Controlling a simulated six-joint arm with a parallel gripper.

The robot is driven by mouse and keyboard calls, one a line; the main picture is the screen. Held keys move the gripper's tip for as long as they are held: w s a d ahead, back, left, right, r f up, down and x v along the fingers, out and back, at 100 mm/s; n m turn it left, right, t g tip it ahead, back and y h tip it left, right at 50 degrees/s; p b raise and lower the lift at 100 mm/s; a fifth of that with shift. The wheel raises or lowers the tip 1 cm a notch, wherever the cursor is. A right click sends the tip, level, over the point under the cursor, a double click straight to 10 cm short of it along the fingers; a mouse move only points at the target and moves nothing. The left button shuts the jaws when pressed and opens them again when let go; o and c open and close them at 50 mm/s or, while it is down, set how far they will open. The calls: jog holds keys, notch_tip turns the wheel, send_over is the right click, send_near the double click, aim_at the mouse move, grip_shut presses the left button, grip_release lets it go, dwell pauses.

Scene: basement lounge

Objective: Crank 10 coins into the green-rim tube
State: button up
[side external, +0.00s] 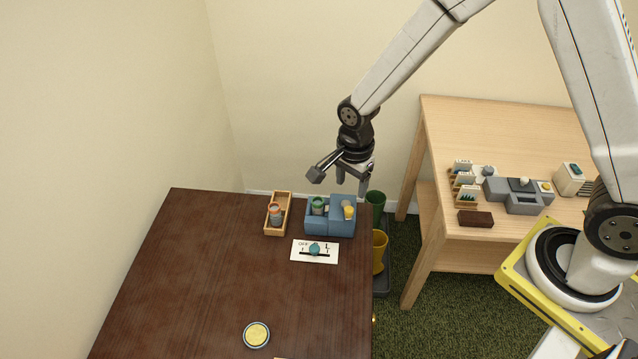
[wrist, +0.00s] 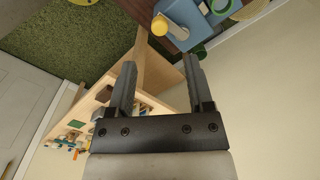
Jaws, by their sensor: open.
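A blue coin machine (side external: 329,223) stands near the right edge of the dark table. The green-rim tube (side external: 318,205) stands in its left part, and the green ring (wrist: 221,5) also shows in the wrist view. A yellow knob (side external: 349,212), likely the crank handle, is on its right part; it also shows in the wrist view (wrist: 160,25). A tube with an orange rim (side external: 275,212) is in a wooden tray (side external: 278,231) left of the machine. My gripper (side external: 352,187) is open and empty above and behind the machine, apart from it. Coins inside the tube cannot be made out.
A white card with a blue slider knob (side external: 315,250) lies in front of the machine. A round yellow disc (side external: 256,334) lies near the front. Green (side external: 376,200) and yellow (side external: 379,240) bins stand beside the table. A light wood table (side external: 480,125) with small devices stands right.

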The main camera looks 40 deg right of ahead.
dwell(0.4)
jog(key=s+d+f+g+y, duration=0.2)
jog(key=s+d+f+g, duration=0.1)
jog(key=s+f, duration=0.1)
jog(key=m+t+y, duration=0.6)
jog(key=t+y, duration=0.3)
jog(key=y, duration=0.6)
send_near(353, 209)
jog(key=x, duration=0.3)
jog(key=shift+w+d+f, duration=0.1)
jog(key=shift+d+f, duration=0.05)
jog(key=shift+f, duration=0.25)
jog(key=shift+x, duration=3.9)
